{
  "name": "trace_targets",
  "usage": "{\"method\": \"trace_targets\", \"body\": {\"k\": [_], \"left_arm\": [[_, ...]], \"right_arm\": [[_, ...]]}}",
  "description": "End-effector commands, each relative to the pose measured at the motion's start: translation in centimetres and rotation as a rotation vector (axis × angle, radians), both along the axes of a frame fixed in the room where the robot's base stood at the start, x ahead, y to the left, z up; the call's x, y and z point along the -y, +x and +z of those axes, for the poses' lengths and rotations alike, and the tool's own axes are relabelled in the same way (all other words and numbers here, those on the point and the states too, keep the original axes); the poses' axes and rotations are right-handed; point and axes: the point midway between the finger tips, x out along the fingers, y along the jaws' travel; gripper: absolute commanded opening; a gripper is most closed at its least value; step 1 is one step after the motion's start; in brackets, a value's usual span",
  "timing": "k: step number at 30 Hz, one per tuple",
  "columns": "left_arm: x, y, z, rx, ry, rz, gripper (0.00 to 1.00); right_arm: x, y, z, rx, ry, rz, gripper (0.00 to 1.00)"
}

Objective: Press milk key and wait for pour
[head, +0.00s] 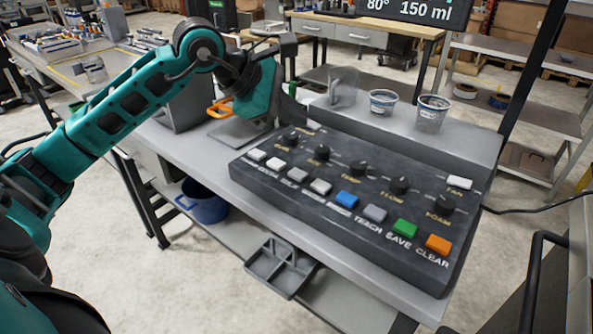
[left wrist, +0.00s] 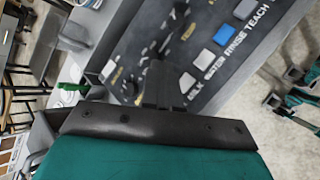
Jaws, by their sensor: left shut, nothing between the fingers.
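The dark control panel (head: 330,235) lies on the bench with a row of keys along its front edge and several black knobs behind. The milk key (head: 298,175) is pale grey-white, left of the blue rinse key (head: 347,198). In the left wrist view the milk key (left wrist: 186,81) sits beside the word MILK, just right of the fingers. My left gripper (head: 299,118) is shut and empty, over the panel's far left part, behind the key row and apart from the milk key. Its shut fingers (left wrist: 160,82) hide part of the panel. My right gripper is not in view.
Two cups (head: 382,102) (head: 432,112) stand on the grey ledge behind the panel. A screen (head: 415,10) reads 80° and 150 ml. An orange handle (head: 220,107) lies left of my gripper. A blue bucket (head: 204,204) is on the lower shelf.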

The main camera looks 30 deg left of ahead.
Motion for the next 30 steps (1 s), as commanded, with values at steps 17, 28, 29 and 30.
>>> {"method": "trace_targets", "body": {"k": [17, 28, 29, 30], "left_arm": [[0.0, 0.0, -4.8, -0.003, -0.003, 0.000, 0.00], [0.0, 0.0, -8.9, 0.000, -0.002, 0.000, 0.00], [0.0, 0.0, -8.9, 0.000, -0.002, 0.000, 0.00], [0.0, 0.0, -8.9, 0.000, -0.002, 0.000, 0.00]], "right_arm": [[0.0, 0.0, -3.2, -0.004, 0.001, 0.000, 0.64], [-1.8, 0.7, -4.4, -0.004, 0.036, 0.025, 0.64], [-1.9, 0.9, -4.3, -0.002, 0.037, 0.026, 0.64], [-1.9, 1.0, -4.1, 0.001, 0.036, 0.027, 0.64]]}}
